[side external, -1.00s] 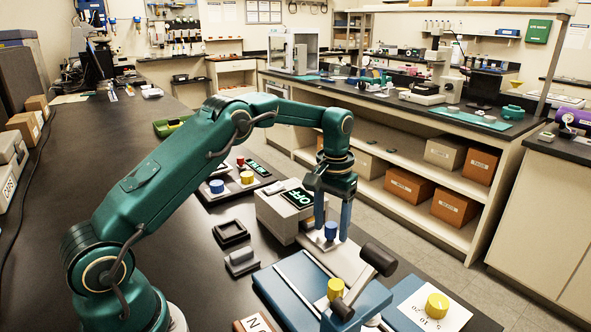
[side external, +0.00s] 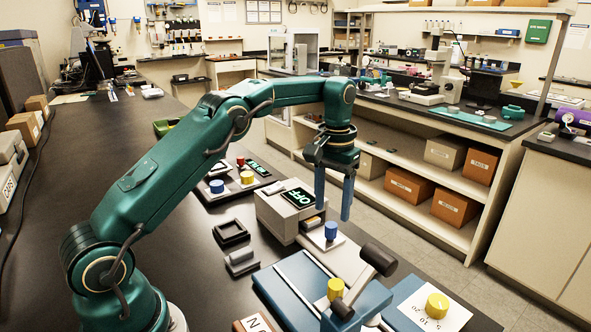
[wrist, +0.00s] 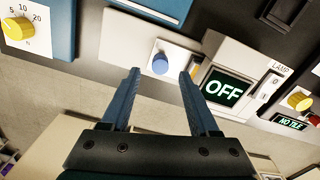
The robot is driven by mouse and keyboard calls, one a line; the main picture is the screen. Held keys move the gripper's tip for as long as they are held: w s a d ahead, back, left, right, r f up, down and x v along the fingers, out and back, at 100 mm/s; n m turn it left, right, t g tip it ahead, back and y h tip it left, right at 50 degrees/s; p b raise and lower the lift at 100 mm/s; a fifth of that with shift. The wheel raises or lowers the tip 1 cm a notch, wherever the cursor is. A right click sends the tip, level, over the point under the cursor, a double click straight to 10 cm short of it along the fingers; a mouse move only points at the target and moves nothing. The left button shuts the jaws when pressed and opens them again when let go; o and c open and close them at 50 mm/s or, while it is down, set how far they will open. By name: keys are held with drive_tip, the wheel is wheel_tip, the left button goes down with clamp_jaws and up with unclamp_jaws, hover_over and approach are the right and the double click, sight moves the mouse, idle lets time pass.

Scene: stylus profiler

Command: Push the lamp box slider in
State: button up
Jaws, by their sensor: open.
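The lamp box (side external: 275,214) is a light grey box whose screen reads OFF. In the wrist view the lamp box (wrist: 258,62) carries the word LAMP. A pale plate (side external: 312,240) with an upright blue knob (side external: 331,230) sticks out of its near right side; I take this for the slider. The blue knob (wrist: 160,63) also shows in the wrist view, beyond and between my fingertips. My gripper (side external: 333,204) is open and empty, above the knob and apart from it. In the wrist view my gripper (wrist: 158,72) has its fingers spread.
A blue fixture with a yellow knob (side external: 335,289) and a black-ended lever (side external: 378,259) stands in front. A white dial plate with a yellow knob (side external: 437,305) is at front right. A panel with a blue knob (side external: 216,186) lies behind the box. A black tray (side external: 231,233) sits left.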

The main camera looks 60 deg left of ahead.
sight(331, 225)
drive_tip(key=n, duration=0.9)
drive_tip(key=shift+w, duration=0.1)
drive_tip(key=n, duration=0.3)
drive_tip(key=shift+a+f, duration=0.1)
drive_tip(key=shift+f, duration=2.5)
clamp_jaws()
